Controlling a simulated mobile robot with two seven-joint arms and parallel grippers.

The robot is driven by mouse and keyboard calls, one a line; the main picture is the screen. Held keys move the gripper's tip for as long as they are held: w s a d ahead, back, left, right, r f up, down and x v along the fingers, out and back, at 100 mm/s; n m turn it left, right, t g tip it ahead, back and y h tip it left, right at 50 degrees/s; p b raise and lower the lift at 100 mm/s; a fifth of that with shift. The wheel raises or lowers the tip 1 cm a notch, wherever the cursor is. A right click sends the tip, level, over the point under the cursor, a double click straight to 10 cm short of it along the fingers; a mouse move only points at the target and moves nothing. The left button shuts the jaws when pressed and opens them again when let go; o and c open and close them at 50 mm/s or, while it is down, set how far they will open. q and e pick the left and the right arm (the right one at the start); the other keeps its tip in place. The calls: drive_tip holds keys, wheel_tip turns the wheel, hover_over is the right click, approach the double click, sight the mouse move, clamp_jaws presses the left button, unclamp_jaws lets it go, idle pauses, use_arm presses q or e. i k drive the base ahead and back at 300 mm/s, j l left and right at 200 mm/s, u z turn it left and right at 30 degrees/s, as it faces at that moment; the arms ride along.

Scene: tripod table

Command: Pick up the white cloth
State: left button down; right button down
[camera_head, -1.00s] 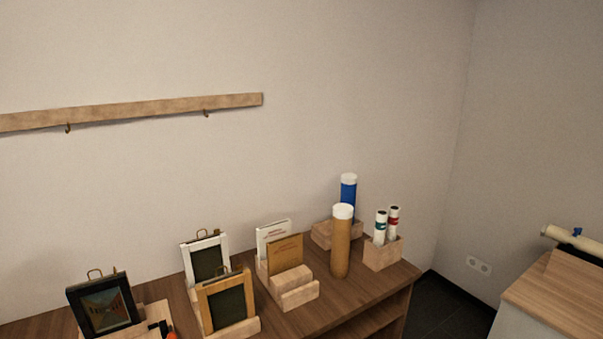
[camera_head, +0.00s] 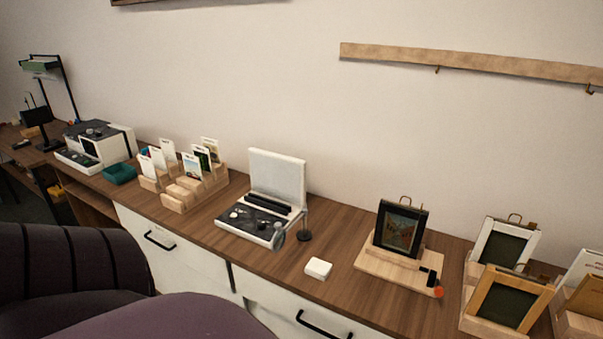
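A small white flat piece (camera_head: 318,268) lies on the brown wooden counter (camera_head: 345,296) near its front edge, in the middle of the view. It looks like a folded white cloth, but it is too small to be sure. It lies flat, apart from the things around it. Neither of my grippers shows in the head view.
An open white case (camera_head: 275,180) and a small round mirror on a stand (camera_head: 303,236) are behind and left of it. A wooden stand with a dark frame (camera_head: 402,228) is to the right. Rounded purple shapes (camera_head: 75,270) fill the lower left.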

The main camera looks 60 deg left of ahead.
sight(318, 269)
drive_tip(key=u, duration=1.55)
drive_tip(key=i+j+z, duration=0.2)
drive_tip(key=j, duration=0.4)
drive_tip(key=j+z, duration=0.2)
drive_tip(key=j, duration=0.4)
drive_tip(key=i+j+z, duration=0.2)
drive_tip(key=j, duration=0.4)
drive_tip(key=k, duration=0.05)
